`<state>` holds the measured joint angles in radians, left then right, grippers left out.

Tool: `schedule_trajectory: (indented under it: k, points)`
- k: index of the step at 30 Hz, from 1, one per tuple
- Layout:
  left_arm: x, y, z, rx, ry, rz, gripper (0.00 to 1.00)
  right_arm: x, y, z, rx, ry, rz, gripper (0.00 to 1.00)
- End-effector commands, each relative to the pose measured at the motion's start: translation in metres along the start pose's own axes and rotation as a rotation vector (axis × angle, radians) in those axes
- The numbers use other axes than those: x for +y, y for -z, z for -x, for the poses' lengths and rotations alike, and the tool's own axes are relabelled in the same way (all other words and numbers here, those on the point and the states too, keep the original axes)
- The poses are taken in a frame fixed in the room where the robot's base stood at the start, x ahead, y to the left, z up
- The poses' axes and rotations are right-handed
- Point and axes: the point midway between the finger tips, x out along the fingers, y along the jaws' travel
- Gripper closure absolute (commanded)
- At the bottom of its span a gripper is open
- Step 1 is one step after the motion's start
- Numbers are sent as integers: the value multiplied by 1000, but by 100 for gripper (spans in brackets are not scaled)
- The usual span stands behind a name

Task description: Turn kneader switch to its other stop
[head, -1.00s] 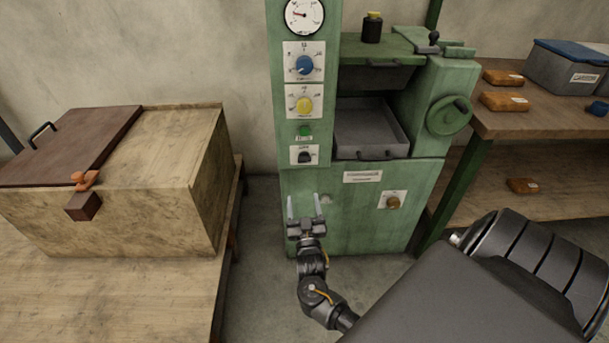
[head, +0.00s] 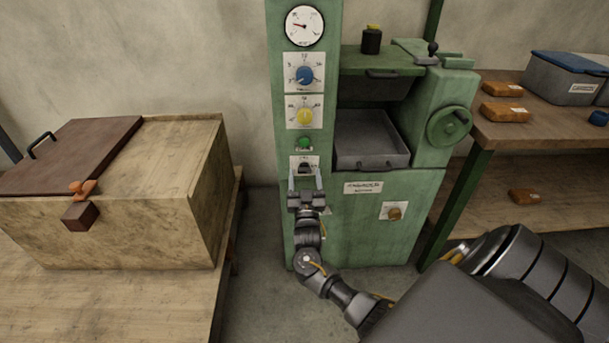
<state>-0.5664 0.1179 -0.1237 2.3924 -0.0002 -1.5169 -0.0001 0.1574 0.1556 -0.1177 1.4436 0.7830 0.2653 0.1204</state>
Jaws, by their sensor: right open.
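The green machine (head: 375,240) stands in the middle with a control column on its left side. A small dark switch (head: 304,167) on a white plate sits low on that column, below a green button (head: 304,143). Its lettering is too small to read. My right gripper (head: 305,180) points up at the column with its fingers apart. In the picture the fingertips flank the lower part of the switch plate; I cannot tell whether they touch the switch. The gripper looks empty. My left gripper is not in view.
Above are a blue knob (head: 305,75), a yellow knob (head: 304,116) and a gauge (head: 304,26). A brown knob (head: 394,213) is on the lower front. A wooden chest (head: 150,225) stands left; a shelf table (head: 520,130) with packets stands right.

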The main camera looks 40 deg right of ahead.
Motion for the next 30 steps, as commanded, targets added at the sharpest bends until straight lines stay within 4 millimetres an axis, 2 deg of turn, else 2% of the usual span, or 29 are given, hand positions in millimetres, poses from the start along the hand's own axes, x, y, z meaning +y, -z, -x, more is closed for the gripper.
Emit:
schedule_trajectory:
  k: [4, 13, 24, 30]
  points:
    - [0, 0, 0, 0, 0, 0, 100, 0, 0, -10, 0, -1, -1, 38]
    - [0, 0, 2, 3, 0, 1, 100, 0, 0, -12, -1, -1, -1, 38]
    - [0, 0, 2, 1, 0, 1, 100, 0, 0, -12, -1, -1, -1, 83]
    - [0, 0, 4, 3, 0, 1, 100, 0, 1, -12, -1, 5, 16, 83]
